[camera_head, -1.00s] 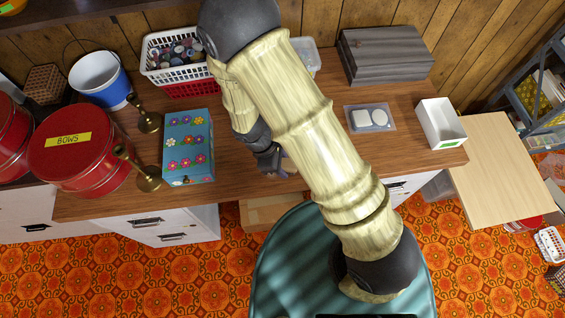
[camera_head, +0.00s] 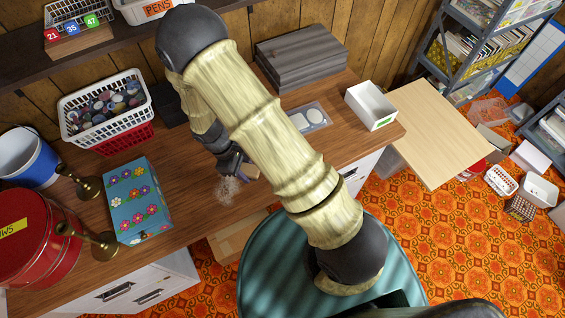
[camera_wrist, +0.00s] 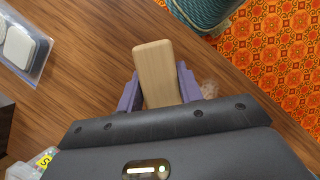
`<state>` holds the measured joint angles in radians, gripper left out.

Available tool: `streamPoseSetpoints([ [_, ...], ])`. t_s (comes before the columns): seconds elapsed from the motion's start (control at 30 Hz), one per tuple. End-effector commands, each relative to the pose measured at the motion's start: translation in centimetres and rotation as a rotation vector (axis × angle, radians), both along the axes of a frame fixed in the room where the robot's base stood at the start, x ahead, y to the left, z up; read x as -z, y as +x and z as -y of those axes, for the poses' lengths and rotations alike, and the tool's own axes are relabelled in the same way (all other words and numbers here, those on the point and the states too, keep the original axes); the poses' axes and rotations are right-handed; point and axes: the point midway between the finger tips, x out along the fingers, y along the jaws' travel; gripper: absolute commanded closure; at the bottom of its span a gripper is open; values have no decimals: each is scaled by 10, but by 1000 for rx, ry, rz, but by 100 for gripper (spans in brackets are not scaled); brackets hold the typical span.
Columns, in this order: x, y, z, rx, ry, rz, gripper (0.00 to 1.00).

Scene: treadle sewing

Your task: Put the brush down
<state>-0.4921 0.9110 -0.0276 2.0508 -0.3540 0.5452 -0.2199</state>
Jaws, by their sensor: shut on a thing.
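The brush shows its pale wooden back (camera_wrist: 155,62) in the wrist view. It lies between the two purple fingers of my gripper (camera_wrist: 159,90), which is shut on it. Its bristles are hidden from the wrist camera. In the head view my gripper (camera_head: 236,168) is low over the front edge of the wooden table (camera_head: 190,188), and a small brown part of the brush (camera_head: 250,173) shows beside it. I cannot tell whether the brush touches the table top.
A wispy tuft of lint (camera_head: 227,190) lies beside my gripper. The flowered blue box (camera_head: 137,200) and brass candlesticks (camera_head: 90,240) stand to the left. A flat tray with white pieces (camera_head: 307,118) and a white open box (camera_head: 371,106) lie to the right.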

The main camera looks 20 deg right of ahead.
Motion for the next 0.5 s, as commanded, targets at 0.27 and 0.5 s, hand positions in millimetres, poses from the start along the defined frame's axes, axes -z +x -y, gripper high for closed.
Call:
streamPoseSetpoints([
  [0.27,20,61,71,608,1,0,85],
  [0.5,30,93,120,993,0,-1,85],
])
